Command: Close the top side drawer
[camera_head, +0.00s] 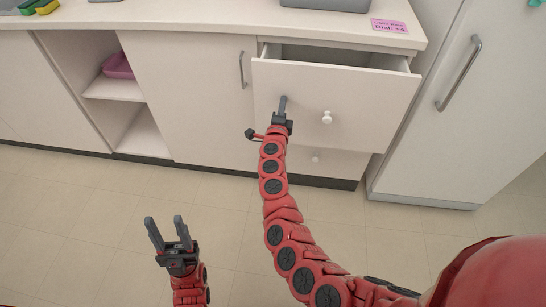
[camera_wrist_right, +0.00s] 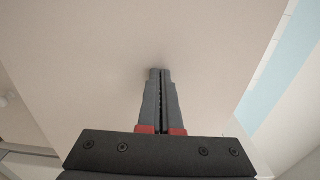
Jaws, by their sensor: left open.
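The top side drawer (camera_head: 345,92) is pulled out of the white counter, and its open inside shows as a dark gap behind the front panel. A round white knob (camera_head: 327,118) sits on that panel. My right gripper (camera_head: 283,103) is at the drawer front, left of the knob, with its fingers together. In the right wrist view the shut fingers (camera_wrist_right: 161,75) point at a plain pale surface and hold nothing; whether they touch it, I cannot tell. My left gripper (camera_head: 166,229) is open and empty, low over the floor, away from the drawer.
A lower drawer with a knob (camera_head: 315,157) is under the open one. A tall white cabinet with a metal handle (camera_head: 459,73) stands at the right. The countertop (camera_head: 215,17) carries a pink label (camera_head: 389,26). Open shelves (camera_head: 118,88) hold a pink container. The tiled floor (camera_head: 90,195) is clear.

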